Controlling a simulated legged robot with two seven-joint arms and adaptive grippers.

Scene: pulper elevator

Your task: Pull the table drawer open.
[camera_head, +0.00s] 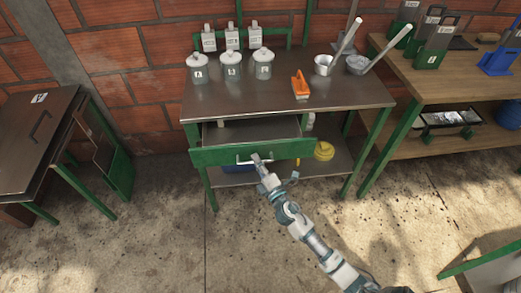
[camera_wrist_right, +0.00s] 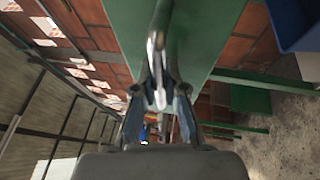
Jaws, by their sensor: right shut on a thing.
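The table drawer (camera_head: 252,152) has a green front and sticks out from under the dark-topped table, so its inside shows. My right gripper (camera_head: 258,160) is at the metal handle (camera_head: 243,162) in the middle of the drawer front. In the right wrist view the gripper's fingers (camera_wrist_right: 160,95) are shut on the shiny handle bar (camera_wrist_right: 158,50), with the green drawer front (camera_wrist_right: 200,35) beyond. My left gripper is not in view.
The table top (camera_head: 225,112) holds several lidded jars, an orange-handled tool (camera_head: 300,85) and metal scoops. A lower shelf holds a yellow round thing (camera_head: 324,151). Another dark table (camera_head: 35,140) stands left. The floor in front is clear.

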